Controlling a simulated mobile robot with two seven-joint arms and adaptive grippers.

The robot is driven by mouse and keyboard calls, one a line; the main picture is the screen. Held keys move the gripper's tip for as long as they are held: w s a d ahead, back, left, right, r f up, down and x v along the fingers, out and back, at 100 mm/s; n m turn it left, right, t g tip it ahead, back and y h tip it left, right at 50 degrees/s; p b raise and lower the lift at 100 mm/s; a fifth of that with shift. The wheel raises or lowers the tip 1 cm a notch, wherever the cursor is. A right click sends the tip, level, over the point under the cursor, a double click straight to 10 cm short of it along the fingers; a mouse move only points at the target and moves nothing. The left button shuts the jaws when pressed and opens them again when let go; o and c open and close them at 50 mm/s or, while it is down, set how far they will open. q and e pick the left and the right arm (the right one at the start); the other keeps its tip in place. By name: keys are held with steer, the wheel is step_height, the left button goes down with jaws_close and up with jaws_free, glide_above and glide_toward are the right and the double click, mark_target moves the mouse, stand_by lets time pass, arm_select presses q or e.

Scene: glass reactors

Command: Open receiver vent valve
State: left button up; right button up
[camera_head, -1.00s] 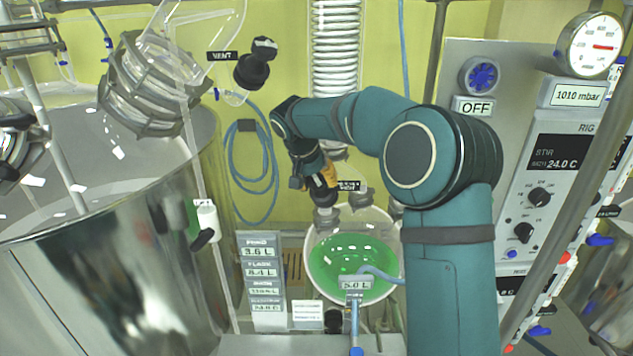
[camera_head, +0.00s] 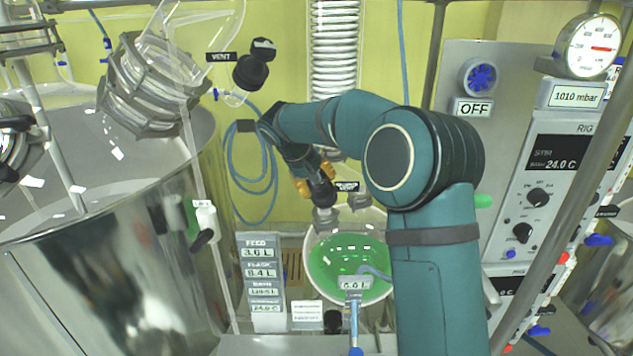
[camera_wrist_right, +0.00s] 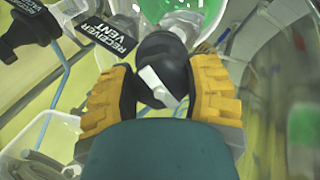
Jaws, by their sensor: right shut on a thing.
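The receiver vent valve (camera_wrist_right: 165,62) is a dark round body with a white lever (camera_wrist_right: 158,87), seen in the right wrist view beside the black "RECEIVER VENT" label (camera_wrist_right: 105,38). My right gripper (camera_wrist_right: 160,85) has its yellow-padded fingers shut on this valve, one on each side. In the head view, my right gripper (camera_head: 318,182) reaches down above the receiver (camera_head: 312,262), a round vessel with green liquid. There the gripper largely hides the valve. I cannot tell the lever's exact turn. My left gripper is not in view.
Another black valve fitting (camera_wrist_right: 35,28) stands close beside the held valve. A dark fitting (camera_head: 251,71) by the "VENT" label hangs at upper left. A large steel vessel (camera_head: 120,250) fills the left, and the control rig panel (camera_head: 560,170) stands at right.

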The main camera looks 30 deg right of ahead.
stand_by(0.4)
steer(key=o, duration=1.2)
steer(key=v, duration=1.2)
